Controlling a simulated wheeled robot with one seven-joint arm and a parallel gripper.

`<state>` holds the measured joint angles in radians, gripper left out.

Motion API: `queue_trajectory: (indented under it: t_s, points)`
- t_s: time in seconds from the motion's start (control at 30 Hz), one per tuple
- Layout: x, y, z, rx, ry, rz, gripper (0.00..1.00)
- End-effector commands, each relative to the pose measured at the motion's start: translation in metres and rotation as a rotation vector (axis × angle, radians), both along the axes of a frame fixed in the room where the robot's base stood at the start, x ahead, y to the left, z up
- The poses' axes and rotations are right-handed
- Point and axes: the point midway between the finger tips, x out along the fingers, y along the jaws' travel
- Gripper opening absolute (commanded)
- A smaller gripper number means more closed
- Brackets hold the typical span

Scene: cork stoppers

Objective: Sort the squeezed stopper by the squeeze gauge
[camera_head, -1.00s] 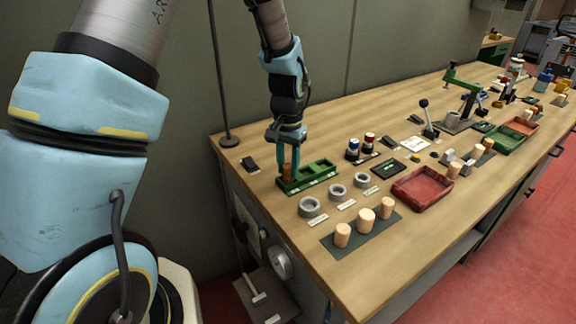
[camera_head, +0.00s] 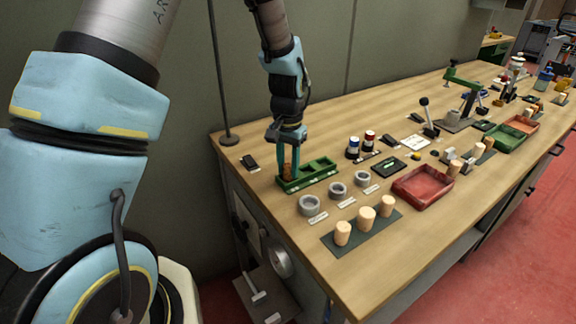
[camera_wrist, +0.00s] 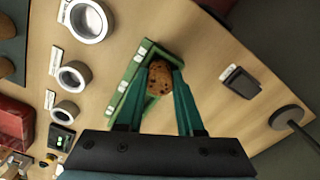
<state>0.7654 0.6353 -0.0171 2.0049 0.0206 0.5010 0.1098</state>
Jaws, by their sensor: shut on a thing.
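My gripper (camera_head: 288,170) is shut on a brown, speckled cork stopper (camera_wrist: 158,79), which sits between the fingertips in the wrist view. In the head view the stopper (camera_head: 288,173) is partly covered by the fingers. It is at the left end compartment of a green divided tray (camera_head: 318,180), upright or nearly so. I cannot tell whether it touches the tray floor. The tray also shows in the wrist view (camera_wrist: 124,88), with small white labels along its edge. A small dark device with a display (camera_head: 390,168) lies right of the tray; I cannot tell whether it is the squeeze gauge.
Several grey rings (camera_head: 309,205) with labels stand in front of the tray. Pale stoppers (camera_head: 366,219) stand on a dark mat nearer the front edge. A red tray (camera_head: 423,187) lies to the right. A thin pole's round base (camera_head: 229,141) stands at the back left.

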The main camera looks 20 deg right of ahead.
Motion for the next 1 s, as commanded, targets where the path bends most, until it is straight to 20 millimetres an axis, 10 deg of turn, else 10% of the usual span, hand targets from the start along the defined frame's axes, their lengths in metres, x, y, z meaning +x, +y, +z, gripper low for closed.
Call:
queue_trajectory:
  t_s: [0.57, 0.6, 1.0]
  points:
    - [-0.0001, 0.0001, -0.0088, 0.000, 0.000, 0.000, 0.00]
    - [0.0000, 0.0000, -0.0083, 0.000, 0.000, 0.000, 0.40]
    - [-0.0001, 0.0001, -0.0082, 0.000, 0.000, 0.000, 0.71]
